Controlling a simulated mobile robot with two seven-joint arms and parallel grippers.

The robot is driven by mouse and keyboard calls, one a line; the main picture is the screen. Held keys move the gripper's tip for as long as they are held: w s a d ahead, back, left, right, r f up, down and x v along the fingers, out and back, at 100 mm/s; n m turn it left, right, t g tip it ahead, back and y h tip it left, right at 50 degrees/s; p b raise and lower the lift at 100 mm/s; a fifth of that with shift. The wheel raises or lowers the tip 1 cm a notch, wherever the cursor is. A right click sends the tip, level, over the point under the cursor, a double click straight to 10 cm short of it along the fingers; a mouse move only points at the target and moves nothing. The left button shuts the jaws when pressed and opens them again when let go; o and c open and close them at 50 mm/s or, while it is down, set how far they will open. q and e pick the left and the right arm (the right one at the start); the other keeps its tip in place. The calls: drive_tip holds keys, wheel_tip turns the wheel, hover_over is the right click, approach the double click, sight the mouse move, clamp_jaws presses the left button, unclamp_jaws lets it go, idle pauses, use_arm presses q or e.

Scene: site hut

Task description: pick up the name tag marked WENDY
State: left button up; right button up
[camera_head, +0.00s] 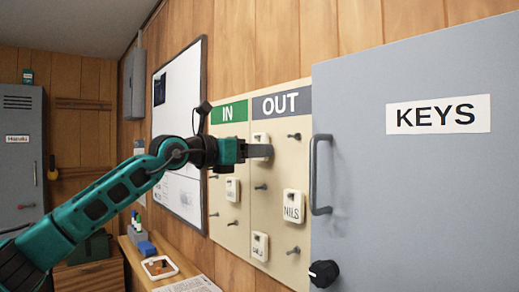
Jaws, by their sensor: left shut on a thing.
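My left gripper (260,151) is at the upper part of the OUT column of a cream peg board (275,178). It is shut on a white name tag (260,138), whose upper part shows above the fingers. The fingers hide its lettering, so I cannot read WENDY on it. I cannot tell whether the tag still hangs on its peg. Another tag, marked NILS (293,206), hangs lower in the OUT column. A third tag (260,247) hangs near the bottom, and one (232,190) hangs in the IN column; their names are too small to read. My right gripper is out of view.
A grey cabinet marked KEYS (410,200), with a handle (318,175) and a black knob (323,273), stands close right of the board. A whiteboard (180,130) is on the left wall.

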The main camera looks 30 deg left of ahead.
use_arm(q)
drive_tip(key=shift+r, duration=0.3)
drive_tip(key=shift+s, duration=0.1)
idle(0.5)
drive_tip(key=b+v, duration=0.3)
drive_tip(key=v, duration=0.4)
idle(0.8)
